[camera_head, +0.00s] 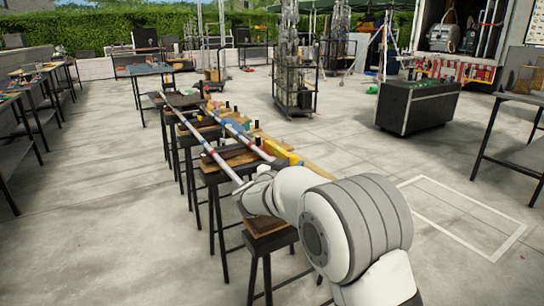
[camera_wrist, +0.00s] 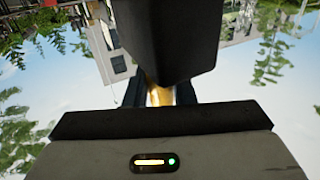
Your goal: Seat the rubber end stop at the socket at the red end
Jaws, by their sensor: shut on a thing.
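In the wrist view my gripper (camera_wrist: 160,92) is shut, its dark fingers partly hidden. A large black block, which looks like the rubber end stop (camera_wrist: 170,40), fills the top middle, in front of the fingers. A yellowish patch shows between the fingers below it. In the head view my arm reaches over the near end of the trestle row and hides the gripper's jaws and what they hold. I cannot make out the socket.
Small coloured parts and a yellow block (camera_head: 281,152) sit on the boards by the poles. A black case (camera_head: 418,105) stands to the right, a wheeled rack (camera_head: 297,88) behind. Side tables stand left and right. The concrete floor between is mostly clear.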

